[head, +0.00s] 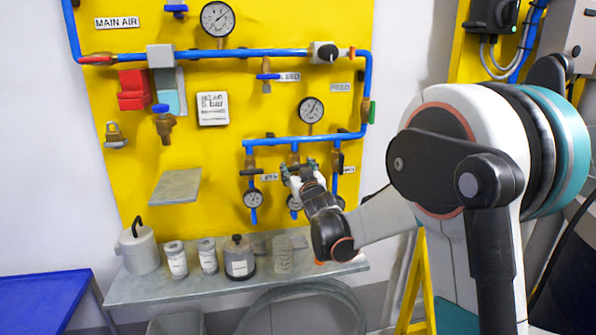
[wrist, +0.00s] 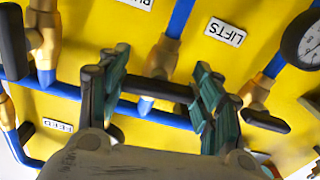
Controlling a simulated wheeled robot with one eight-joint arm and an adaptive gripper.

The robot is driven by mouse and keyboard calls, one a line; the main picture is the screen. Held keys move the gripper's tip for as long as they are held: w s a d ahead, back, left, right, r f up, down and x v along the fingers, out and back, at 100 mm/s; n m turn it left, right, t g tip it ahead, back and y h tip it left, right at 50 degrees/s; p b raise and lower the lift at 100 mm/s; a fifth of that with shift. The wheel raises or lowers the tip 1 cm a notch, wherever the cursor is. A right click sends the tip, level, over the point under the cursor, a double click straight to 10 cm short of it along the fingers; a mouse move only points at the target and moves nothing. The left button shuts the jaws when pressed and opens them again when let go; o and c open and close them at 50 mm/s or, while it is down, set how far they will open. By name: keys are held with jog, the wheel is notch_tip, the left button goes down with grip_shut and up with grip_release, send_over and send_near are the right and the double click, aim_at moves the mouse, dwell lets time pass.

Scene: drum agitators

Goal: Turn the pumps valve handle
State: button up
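The middle valve of the lower row carries a dark lever handle (wrist: 165,88), lying crosswise to its pipe in the wrist view. A label partly reading "PU" (wrist: 140,3) is cut off beside this valve. My gripper (wrist: 161,62) is open, with one green finger at each end of the handle. I cannot tell whether the fingers touch it. In the head view, my gripper (head: 298,168) is at the middle valve and hides most of it.
The neighbouring valves have black handles, one crosswise (wrist: 265,121) beside the LIFTS label (wrist: 225,32) and one along its pipe (wrist: 12,42). Gauges (head: 253,198) hang close by. Below, a grey shelf (head: 200,288) bears several containers.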

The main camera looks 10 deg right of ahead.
jog(key=shift+m, duration=0.7)
jog(key=o, duration=1.1)
jog(key=shift+s, duration=0.1)
jog(key=s, duration=1.2)
jog(key=shift+w, duration=0.1)
